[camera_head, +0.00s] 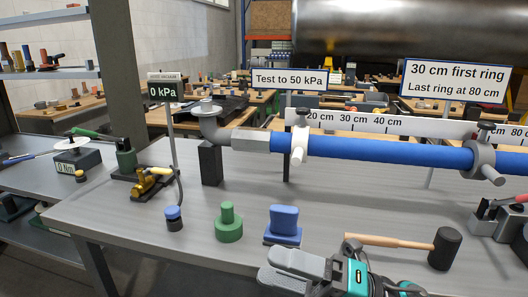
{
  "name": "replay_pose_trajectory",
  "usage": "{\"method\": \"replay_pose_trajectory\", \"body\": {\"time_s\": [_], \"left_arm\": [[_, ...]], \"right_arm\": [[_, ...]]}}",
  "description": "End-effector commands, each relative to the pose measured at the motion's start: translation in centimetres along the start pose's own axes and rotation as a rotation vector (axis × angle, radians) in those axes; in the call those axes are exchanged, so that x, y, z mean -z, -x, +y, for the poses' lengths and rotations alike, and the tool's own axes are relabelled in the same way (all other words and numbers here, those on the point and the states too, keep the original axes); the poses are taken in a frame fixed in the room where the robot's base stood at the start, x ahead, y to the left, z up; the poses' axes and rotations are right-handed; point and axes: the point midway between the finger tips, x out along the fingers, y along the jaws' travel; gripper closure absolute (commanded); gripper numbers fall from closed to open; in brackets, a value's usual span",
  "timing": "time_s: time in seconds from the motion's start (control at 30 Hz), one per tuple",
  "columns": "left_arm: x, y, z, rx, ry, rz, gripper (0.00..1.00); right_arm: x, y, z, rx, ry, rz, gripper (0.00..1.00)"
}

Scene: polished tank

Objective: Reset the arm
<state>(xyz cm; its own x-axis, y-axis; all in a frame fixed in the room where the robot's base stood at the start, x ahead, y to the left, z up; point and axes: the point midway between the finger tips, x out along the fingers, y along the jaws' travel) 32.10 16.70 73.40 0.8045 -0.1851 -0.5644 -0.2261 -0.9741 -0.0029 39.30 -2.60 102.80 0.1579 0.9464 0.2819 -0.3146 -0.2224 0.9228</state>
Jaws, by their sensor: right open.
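My right gripper (276,268) shows at the bottom centre, with its grey fingers pointing left and a teal band on its body. It is open, and I see nothing between its fingers. It is in front of the workbench (120,222), just below a blue block (284,219). I cannot tell how far above the bench it is. My left gripper is not in view.
A blue pipe (390,151) with a white clamp (300,146) and a grey ring (480,160) spans the bench. The bench's front left is bare.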

Motion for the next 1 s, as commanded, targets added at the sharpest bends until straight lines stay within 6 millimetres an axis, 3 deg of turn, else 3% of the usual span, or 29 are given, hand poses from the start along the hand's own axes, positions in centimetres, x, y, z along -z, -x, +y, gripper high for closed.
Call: {"method": "replay_pose_trajectory", "body": {"time_s": [0.17,0.27,0.4,0.53,0.6,0.73,1.0], "left_arm": [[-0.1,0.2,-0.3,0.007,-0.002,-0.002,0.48],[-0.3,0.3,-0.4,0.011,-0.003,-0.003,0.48],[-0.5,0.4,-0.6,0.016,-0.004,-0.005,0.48],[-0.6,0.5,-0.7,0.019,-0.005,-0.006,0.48],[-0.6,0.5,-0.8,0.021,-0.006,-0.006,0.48],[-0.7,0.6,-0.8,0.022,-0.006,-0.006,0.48],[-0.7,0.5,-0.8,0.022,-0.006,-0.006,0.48]], "right_arm": [[-3.3,4.5,-3.9,-0.114,-0.485,-0.523,0.39],[-3.3,9.0,-8.1,-0.142,-0.768,-0.817,0.39],[0.5,15.9,-14.6,-0.15,-1.152,-1.207,0.39],[5.6,20.4,-18.7,-0.139,-1.414,-1.467,0.39],[8.0,22.0,-20.1,-0.132,-1.51,-1.562,0.39],[10.9,23.5,-21.3,-0.122,-1.615,-1.663,0.39],[11.6,23.9,-21.6,-0.118,-1.642,-1.689,0.39]]}}
